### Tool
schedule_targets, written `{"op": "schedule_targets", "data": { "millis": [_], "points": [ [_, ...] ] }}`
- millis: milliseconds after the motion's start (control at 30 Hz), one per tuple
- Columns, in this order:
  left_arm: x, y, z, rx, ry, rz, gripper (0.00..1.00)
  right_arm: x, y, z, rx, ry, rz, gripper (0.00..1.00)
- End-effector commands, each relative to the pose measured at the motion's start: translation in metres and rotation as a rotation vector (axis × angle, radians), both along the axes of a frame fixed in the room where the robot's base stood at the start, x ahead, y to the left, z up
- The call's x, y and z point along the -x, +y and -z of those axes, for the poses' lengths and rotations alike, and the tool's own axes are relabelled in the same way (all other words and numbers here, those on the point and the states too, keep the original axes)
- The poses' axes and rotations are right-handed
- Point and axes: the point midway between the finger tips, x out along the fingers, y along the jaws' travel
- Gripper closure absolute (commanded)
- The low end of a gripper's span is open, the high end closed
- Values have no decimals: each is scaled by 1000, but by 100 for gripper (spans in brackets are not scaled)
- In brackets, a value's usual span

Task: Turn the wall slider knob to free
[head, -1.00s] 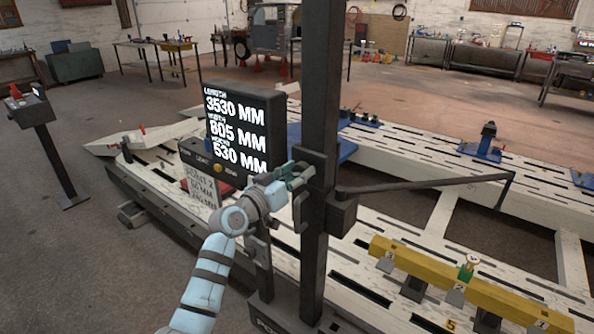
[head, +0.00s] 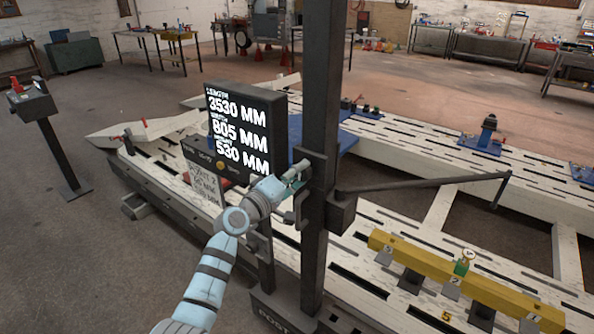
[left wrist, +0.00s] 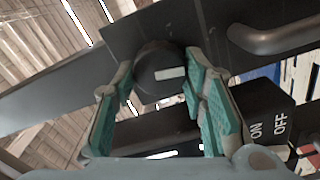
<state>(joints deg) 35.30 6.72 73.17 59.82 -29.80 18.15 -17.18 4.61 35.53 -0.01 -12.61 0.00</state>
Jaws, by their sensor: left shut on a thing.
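The wall slider knob (left wrist: 158,72) is a dark round knob with a short white mark, on a dark block in the left wrist view. My left gripper (left wrist: 162,78) has a teal-padded finger on each side of it and is shut on it. In the head view the left gripper (head: 294,180) is at the dark upright post (head: 318,110), on the slider block. The knob is hidden there by the gripper. My right gripper is not in view.
A display box (head: 245,135) stands just left of the post. A thin dark arm (head: 430,186) reaches right from the post over the white frame bench (head: 405,145). A yellow beam (head: 420,262) lies at the right front. A block marked ON and OFF (left wrist: 262,112) is beside the knob.

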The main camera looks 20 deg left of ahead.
Motion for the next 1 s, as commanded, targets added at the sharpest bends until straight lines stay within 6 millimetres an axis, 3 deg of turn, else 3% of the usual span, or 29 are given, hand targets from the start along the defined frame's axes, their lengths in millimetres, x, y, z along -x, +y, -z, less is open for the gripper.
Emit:
{"op": "schedule_targets", "data": {
  "millis": [400,900,933,1000],
  "points": [
    [0,0,0,168,66,0,89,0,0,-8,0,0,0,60],
    [0,0,0,187,72,1,89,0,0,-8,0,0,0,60],
    [0,0,0,186,73,0,58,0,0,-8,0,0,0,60],
    [0,0,0,186,73,0,47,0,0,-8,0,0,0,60]
  ]
}}
